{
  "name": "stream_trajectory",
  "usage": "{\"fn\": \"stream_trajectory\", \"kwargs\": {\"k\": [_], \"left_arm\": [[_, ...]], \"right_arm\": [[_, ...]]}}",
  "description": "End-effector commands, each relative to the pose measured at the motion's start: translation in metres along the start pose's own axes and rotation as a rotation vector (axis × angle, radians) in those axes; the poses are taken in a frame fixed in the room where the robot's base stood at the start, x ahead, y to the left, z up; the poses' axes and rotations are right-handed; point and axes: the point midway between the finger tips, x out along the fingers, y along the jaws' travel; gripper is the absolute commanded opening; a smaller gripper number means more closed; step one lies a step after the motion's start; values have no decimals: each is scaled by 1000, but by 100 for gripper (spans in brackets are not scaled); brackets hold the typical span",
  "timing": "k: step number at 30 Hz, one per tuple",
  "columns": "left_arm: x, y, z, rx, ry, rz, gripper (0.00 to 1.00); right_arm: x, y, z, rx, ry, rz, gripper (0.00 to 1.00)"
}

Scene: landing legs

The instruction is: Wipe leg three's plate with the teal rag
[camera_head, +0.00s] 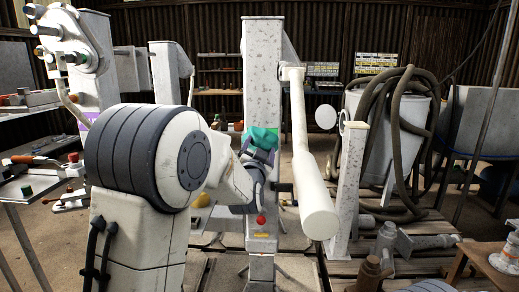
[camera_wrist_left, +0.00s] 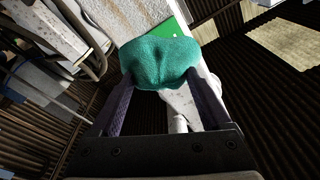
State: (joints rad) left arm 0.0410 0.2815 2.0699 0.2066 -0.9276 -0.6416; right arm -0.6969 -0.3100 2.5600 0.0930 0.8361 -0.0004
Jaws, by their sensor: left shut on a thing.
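The teal rag (camera_head: 263,137) is a bunched cloth pinched between the fingertips of my left gripper (camera_head: 257,158), in front of a tall speckled white leg (camera_head: 262,75). In the left wrist view the rag (camera_wrist_left: 161,63) bulges between the two dark fingers of the gripper (camera_wrist_left: 162,80). A green plate (camera_wrist_left: 170,30) shows on the white leg (camera_wrist_left: 140,14) just beyond the rag, which hides part of it. I cannot tell whether the rag touches the plate. No leg number is readable. My right gripper is not in view.
A thick white strut (camera_head: 304,150) slants down right of the leg. A shorter speckled post (camera_head: 348,180) and a tub with coiled hoses (camera_head: 400,120) stand further right. Benches with tools (camera_head: 35,170) are at the left. Metal fittings (camera_head: 385,245) lie on a pallet at lower right.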

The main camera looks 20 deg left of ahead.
Motion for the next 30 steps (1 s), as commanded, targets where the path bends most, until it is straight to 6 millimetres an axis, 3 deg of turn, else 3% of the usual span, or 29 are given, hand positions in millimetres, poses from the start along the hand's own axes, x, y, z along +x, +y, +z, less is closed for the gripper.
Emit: {"fn": "stream_trajectory", "kwargs": {"k": [14,24,30], "left_arm": [[-9,-1,-1,1,1,0,17],[-34,0,-5,1,3,0,17],[-38,-1,-6,1,1,0,17]], "right_arm": [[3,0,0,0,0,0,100],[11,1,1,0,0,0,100],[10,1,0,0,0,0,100]]}}
